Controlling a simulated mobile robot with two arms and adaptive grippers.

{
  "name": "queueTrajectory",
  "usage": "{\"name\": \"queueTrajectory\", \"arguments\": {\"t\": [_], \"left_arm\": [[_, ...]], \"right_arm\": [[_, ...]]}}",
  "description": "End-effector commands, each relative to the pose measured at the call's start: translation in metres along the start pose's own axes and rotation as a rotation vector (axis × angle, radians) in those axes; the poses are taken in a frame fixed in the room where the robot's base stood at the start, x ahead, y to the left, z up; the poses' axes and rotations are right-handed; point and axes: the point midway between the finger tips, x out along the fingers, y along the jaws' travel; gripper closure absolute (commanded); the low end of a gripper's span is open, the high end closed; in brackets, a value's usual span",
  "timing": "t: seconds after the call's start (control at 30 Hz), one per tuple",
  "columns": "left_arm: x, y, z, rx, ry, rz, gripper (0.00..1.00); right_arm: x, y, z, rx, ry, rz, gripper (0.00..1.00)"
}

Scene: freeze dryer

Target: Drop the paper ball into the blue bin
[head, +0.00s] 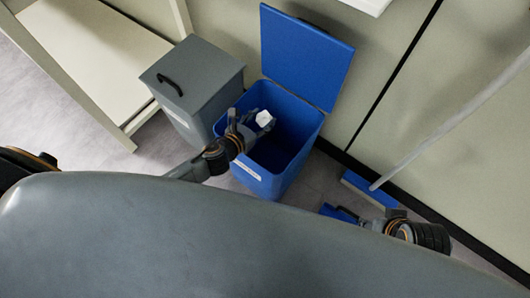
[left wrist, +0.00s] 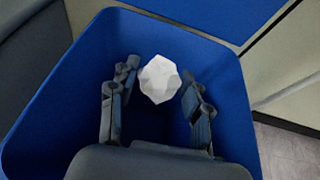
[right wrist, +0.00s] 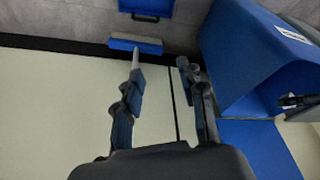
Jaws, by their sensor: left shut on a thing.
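The white crumpled paper ball (head: 265,118) is between the fingertips of my left gripper (head: 253,119), which is shut on it. The blue bin (head: 262,176) stands on the floor with its lid (head: 307,55) swung up. The ball and fingers are over the bin's opening. In the left wrist view, the ball (left wrist: 159,80) sits between the two fingers, with the bin's walls (left wrist: 60,100) around them and the dark inside below. My right gripper (right wrist: 161,70) is open, its fingers apart with nothing seen held between them.
A grey lidded bin (head: 195,80) stands just left of the blue bin. A broom (head: 370,188) with a pale handle leans on the right, near a blue dustpan (head: 339,213). A pale shelf (head: 85,60) is at upper left. The wall is close behind the bins.

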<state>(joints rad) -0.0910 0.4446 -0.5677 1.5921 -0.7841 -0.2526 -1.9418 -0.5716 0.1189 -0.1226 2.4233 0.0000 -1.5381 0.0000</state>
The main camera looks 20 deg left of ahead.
Motion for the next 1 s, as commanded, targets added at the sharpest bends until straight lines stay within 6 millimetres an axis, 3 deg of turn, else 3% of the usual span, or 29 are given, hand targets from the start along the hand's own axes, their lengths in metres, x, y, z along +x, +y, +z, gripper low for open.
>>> {"name": "queueTrajectory", "arguments": {"t": [0.47, 0.5, 0.63, 1.0], "left_arm": [[0.002, 0.000, -0.004, 0.000, 0.000, 0.000, 0.60], [0.002, 0.000, -0.004, 0.000, 0.000, 0.000, 0.50], [0.002, 0.000, -0.004, 0.000, 0.000, 0.000, 0.25], [-0.002, 0.000, -0.005, 0.000, 0.001, 0.000, 0.25]], "right_arm": [[-0.013, 0.001, 0.001, 0.001, 0.005, 0.002, 0.60], [-0.013, 0.001, 0.001, 0.001, 0.005, 0.002, 0.60], [-0.013, 0.001, 0.001, 0.001, 0.005, 0.002, 0.60], [-0.013, 0.001, 0.001, 0.001, 0.007, 0.001, 0.60]]}}
